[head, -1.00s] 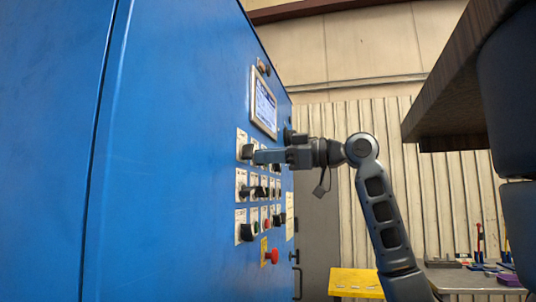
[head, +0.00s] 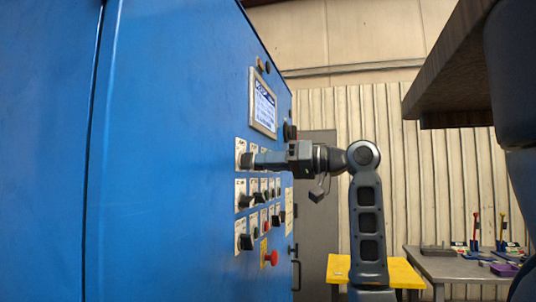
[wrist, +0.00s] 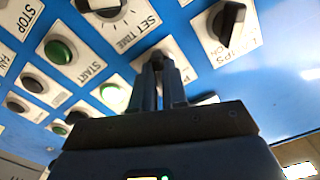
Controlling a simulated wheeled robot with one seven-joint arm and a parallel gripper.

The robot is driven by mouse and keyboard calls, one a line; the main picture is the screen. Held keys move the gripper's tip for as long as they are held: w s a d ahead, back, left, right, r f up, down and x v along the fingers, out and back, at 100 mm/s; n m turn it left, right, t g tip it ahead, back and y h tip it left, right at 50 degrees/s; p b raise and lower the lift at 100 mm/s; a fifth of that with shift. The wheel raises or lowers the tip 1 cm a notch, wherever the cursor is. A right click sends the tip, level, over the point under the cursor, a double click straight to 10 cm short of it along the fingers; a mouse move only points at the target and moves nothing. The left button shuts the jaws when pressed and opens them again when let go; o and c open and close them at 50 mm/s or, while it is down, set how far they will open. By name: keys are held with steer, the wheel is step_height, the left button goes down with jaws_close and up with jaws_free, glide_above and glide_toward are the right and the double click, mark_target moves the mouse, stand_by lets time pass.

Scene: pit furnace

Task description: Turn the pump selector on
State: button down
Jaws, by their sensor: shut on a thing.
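My gripper (wrist: 157,70) reaches the control panel, its two fingers close together on a small dark selector knob (wrist: 157,56). The fingers hide most of this knob and much of its white label plate (wrist: 180,62), so I cannot read its name or setting. In the head view my gripper (head: 254,160) meets the blue cabinet in the top row of controls. A larger black selector knob (wrist: 230,22) is beside it at the upper right in the wrist view, its plate marked "ON" and a word ending in "PS". I cannot tell which knob is the pump selector.
The blue cabinet (head: 180,150) carries a display (head: 263,104) above the controls and a red button (head: 270,257) below. In the wrist view a SET TIME dial (wrist: 104,8) and a green START button (wrist: 112,95) are close by. A yellow table (head: 400,272) stands behind my arm.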

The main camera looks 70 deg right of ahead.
steer(key=shift+m+p, duration=0.35)
steer(key=shift+m, duration=0.35)
steer(key=c, duration=1.2)
jaws_free()
steer(key=shift+o, duration=0.2)
steer(key=s+b, duration=0.1)
steer(key=s, duration=0.6)
steer(key=shift+s+d+b, duration=0.35)
steer(key=shift+s, duration=0.05)
steer(key=shift+s, duration=0.1)
